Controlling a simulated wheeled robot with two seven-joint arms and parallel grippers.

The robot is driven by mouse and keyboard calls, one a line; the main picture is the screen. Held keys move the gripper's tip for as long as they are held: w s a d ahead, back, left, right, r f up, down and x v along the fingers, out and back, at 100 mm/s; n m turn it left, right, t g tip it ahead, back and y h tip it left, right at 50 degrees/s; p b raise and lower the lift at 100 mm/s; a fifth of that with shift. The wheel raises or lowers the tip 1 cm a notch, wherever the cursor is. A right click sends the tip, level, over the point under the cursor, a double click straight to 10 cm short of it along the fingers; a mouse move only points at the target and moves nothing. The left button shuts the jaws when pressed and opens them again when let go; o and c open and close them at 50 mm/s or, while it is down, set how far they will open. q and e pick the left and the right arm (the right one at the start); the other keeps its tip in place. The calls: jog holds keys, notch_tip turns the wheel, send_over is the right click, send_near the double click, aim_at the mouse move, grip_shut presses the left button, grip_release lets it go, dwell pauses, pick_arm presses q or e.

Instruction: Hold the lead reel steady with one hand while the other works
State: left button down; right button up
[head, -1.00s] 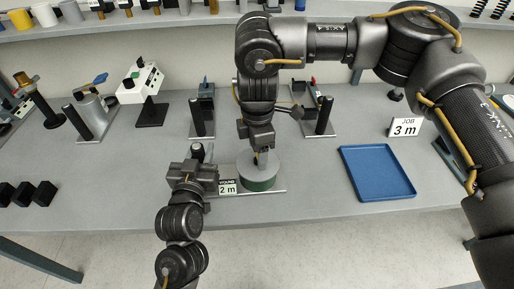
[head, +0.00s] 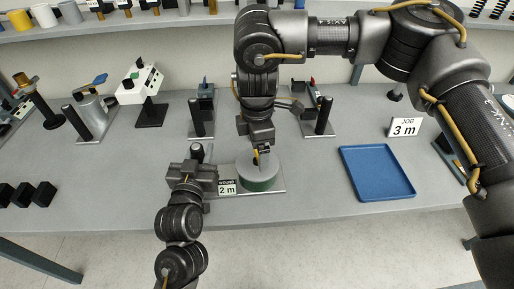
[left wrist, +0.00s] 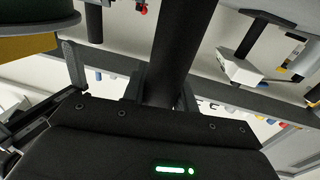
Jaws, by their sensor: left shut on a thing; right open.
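The reel (head: 259,179), a round drum with a grey top and dark green side, sits on a flat metal base plate (head: 279,191) in the head view. In the left wrist view a dark green disc (left wrist: 38,14), seemingly the reel, shows at the upper left. My left gripper (head: 196,163) is just left of the reel, shut on a black upright post (left wrist: 172,52); the post's top shows in the head view (head: 197,149). My right gripper (head: 261,158) points down at the reel's top, open; whether its fingers touch anything there I cannot tell.
A small sign reading "2 m" (head: 227,187) stands between left gripper and reel. A "JOB 3 m" sign (head: 405,127) and empty blue tray (head: 376,172) are on the right. Black blocks (head: 43,194) lie at the left. Several fixtures with posts line the back.

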aim_at(257, 153)
notch_tip(257, 153, up, 11)
dwell(0.3)
jog(key=shift+d, duration=0.1)
jog(key=c, duration=0.4)
jog(key=shift+n, duration=0.4)
jog(key=shift+c, duration=1)
jog(key=n, duration=0.3)
jog(key=shift+w+f, duration=0.1)
jog(key=c, duration=0.5)
jog(key=shift+n, duration=1.2)
jog(key=shift+c, duration=0.9)
notch_tip(257, 153, down, 12)
jog(key=n, duration=1.1)
jog(key=shift+f+n, duration=0.2)
jog(key=shift+n, duration=0.2)
